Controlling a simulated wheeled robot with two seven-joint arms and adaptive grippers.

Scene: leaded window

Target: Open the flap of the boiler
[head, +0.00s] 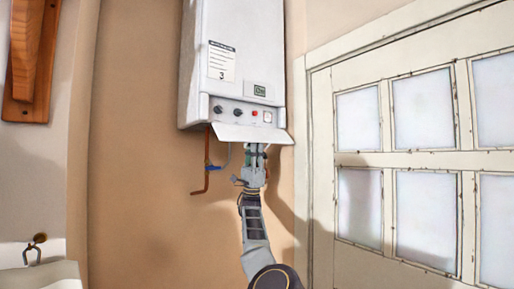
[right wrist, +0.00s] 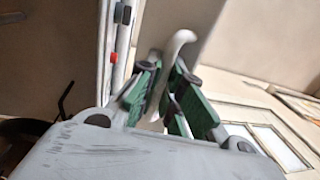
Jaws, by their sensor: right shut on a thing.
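The white boiler (head: 240,55) hangs on the wall at the top middle of the head view. Its flap (head: 238,133) is a pale strip along the bottom front; it stands tilted outward, and the control panel (head: 240,112) above it is uncovered. My right gripper (head: 255,150) reaches up from below to the underside of the flap, a little right of its middle. In the right wrist view the green-padded fingers (right wrist: 168,80) are closed around a pale curved lip (right wrist: 178,48), which looks like the flap's edge seen end on. My left gripper is not in view.
A copper pipe (head: 207,165) with a blue valve hangs under the boiler, left of my right gripper. A paned door (head: 385,160) stands to the right. A wooden piece (head: 30,60) and a hook (head: 36,248) are on the left.

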